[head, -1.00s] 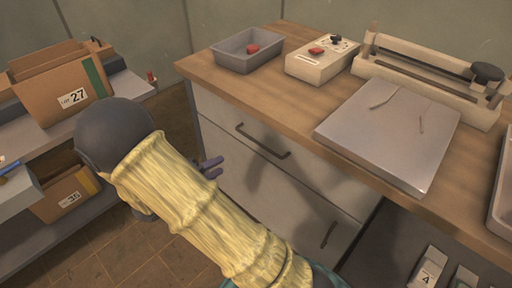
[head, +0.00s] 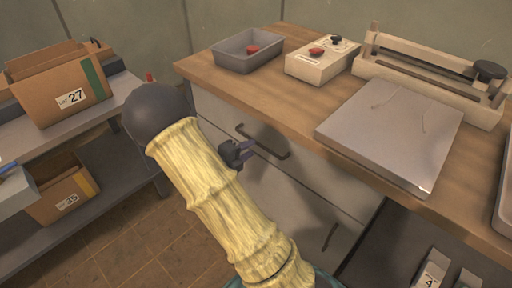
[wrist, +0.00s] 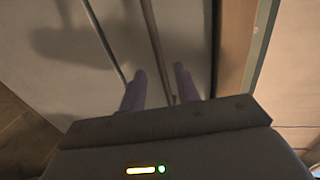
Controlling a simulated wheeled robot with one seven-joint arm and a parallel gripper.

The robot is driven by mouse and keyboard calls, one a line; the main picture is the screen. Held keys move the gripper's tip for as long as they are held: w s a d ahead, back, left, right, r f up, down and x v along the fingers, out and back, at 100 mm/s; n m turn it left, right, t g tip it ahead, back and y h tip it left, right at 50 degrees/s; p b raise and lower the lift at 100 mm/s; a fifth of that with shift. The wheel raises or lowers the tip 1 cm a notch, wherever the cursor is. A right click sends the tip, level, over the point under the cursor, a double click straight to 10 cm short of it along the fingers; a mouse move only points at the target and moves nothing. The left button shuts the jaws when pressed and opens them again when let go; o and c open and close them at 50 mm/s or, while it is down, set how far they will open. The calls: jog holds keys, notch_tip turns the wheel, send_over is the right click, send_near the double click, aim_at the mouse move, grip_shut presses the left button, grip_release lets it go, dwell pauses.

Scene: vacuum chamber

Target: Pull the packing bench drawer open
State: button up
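The packing bench (head: 215,72) has a wooden top and pale drawer fronts. The upper drawer (head: 218,112) looks closed and has a dark bar handle (head: 272,151). A lower drawer handle (head: 329,237) shows further right.
On the bench stand a grey tray (head: 228,61) with a red item, a control box (head: 312,68), a sealer (head: 425,70) and a flat metal plate (head: 390,135). A shelf with cardboard boxes (head: 60,95) is at the left. Floor is bare between shelf and bench.

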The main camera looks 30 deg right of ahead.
jog(key=x, duration=0.4)
jog(key=shift+s, duration=0.1)
jog(key=shift+c, duration=0.2)
grip_shut()
jog(key=shift+a, duration=0.2)
